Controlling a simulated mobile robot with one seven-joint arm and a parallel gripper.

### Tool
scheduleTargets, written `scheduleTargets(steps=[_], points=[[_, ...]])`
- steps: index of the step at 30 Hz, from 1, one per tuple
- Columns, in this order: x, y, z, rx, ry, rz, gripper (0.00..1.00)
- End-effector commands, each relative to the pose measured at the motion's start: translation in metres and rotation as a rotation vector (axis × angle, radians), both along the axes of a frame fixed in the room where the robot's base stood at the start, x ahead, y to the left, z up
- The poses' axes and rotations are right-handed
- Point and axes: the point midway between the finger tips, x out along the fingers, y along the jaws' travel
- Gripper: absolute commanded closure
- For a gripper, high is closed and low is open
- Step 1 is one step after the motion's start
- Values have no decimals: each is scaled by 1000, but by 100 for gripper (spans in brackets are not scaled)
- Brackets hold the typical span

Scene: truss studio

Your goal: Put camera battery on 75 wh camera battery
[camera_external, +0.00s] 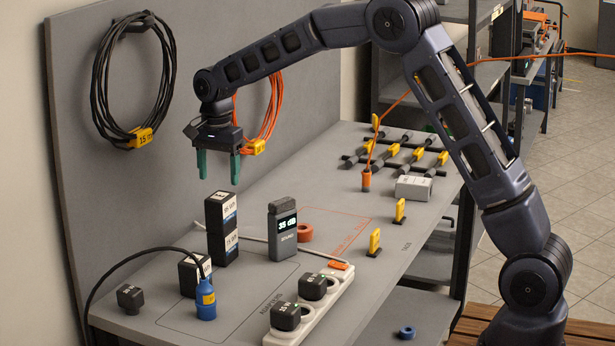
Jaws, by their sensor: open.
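Two black camera batteries with white labels stand stacked beside the sound meter; the upper battery (220,208) rests on the lower battery (222,246), upright and roughly aligned. A third, black labelled battery (194,274) stands alone in front of the stack, partly behind a blue plug. The labels are too small to read surely, so I cannot tell which one is the 75 Wh battery. My gripper (218,167) is open and empty, its green fingers pointing down above the stack with a small gap to the upper battery.
A sound meter (282,230) reading 35 dB stands right of the stack. A power strip (318,305) holds black adapters. Yellow-handled clamps (392,150) lie farther back. The back panel (110,185) rises at the left.

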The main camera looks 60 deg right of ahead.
Motion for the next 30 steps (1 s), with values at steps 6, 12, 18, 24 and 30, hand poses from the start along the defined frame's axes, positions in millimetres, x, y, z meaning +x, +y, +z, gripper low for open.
scheduleTargets(steps=[6,12,18,24,30], points=[[0,0,27,-1,-2,-1,33],[-6,2,42,1,-7,17,33],[-46,16,81,2,-44,143,33],[-104,34,123,-4,-90,323,33],[-165,53,154,-21,-136,504,33]])
